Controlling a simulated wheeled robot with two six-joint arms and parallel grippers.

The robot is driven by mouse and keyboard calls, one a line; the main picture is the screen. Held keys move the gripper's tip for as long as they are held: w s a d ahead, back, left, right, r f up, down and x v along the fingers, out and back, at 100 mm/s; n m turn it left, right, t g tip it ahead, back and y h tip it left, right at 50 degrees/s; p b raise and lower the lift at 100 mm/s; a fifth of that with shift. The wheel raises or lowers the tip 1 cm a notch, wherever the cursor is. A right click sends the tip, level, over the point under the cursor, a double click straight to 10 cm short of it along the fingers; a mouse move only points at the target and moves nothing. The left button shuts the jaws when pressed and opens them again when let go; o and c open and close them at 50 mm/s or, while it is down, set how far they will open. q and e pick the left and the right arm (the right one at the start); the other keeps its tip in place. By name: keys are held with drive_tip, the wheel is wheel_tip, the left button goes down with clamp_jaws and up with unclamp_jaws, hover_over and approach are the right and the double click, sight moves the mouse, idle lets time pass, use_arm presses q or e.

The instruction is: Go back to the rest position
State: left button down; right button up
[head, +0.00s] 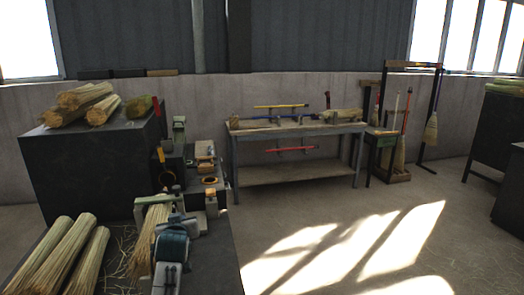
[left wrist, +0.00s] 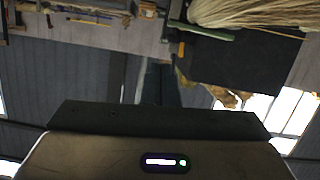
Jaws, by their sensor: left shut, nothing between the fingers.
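My left gripper (left wrist: 155,118) shows in the left wrist view as a dark bar and a pale housing with a small lit indicator. It is shut, with nothing held. The left wrist view is upside down, with the floor at the top.
Loose straw bundles (head: 62,258) lie at the near left. More bundles (head: 88,98) lie on a dark block (head: 90,160). A workbench (head: 295,128) with tools stands at the back wall. Brooms (head: 431,130) hang on a rack at right. The sunlit middle floor (head: 350,240) is clear.

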use_arm(q)
drive_tip(key=s+a+f+m+g, duration=0.1)
drive_tip(key=s+a+f+g, duration=0.15)
drive_tip(key=s+f, duration=0.75)
drive_tip(key=s+a+f+m+g, duration=0.1)
drive_tip(key=s+f+g, duration=0.2)
drive_tip(key=s+f, duration=0.8)
drive_tip(key=s+f+m+g+h, duration=0.25)
drive_tip(key=s+g, duration=0.25)
drive_tip(key=s, duration=2.5)
wheel_tip(320, 180, down, 28)
drive_tip(key=a+g, duration=0.2)
drive_tip(key=s+a+f, duration=0.1)
drive_tip(key=s+f, duration=1.6)
drive_tip(key=f, duration=0.3)
drive_tip(key=shift+s+a+f+g, duration=0.25)
drive_tip(key=shift+s+f+g, duration=0.05)
drive_tip(key=shift+s+g, duration=0.05)
